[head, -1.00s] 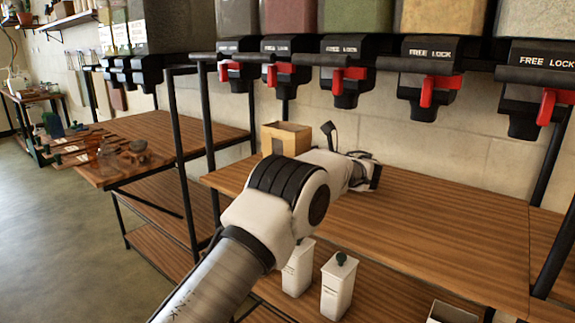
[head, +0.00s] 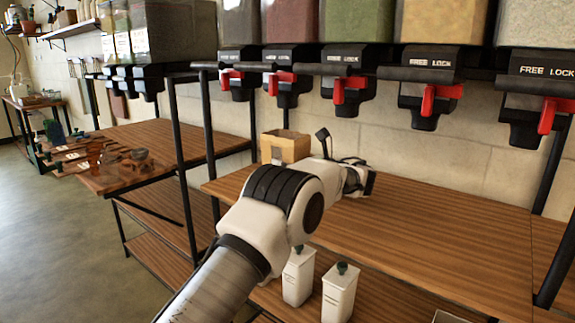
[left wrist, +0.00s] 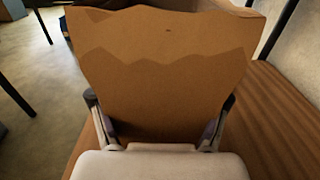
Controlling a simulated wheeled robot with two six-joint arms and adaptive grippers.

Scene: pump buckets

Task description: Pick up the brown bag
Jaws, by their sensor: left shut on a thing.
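The brown bag (head: 292,147) is an open-topped paper bag standing upright at the left end of the wooden counter. In the left wrist view the bag (left wrist: 165,75) fills the middle, with a jagged lighter band near its top. My left gripper (left wrist: 162,108) has one finger on each side of the lower bag and is shut on it. In the head view my own arm hides most of this gripper; a small pale part shows against the bag's front. The bag's base is hidden by my arm. My right gripper is not in view.
The counter (head: 440,230) is clear to the right of my arm. Dispensers with red levers (head: 352,88) hang above it. Two white bottles (head: 340,292) stand on the lower shelf. A black post (head: 180,150) stands left of the bag.

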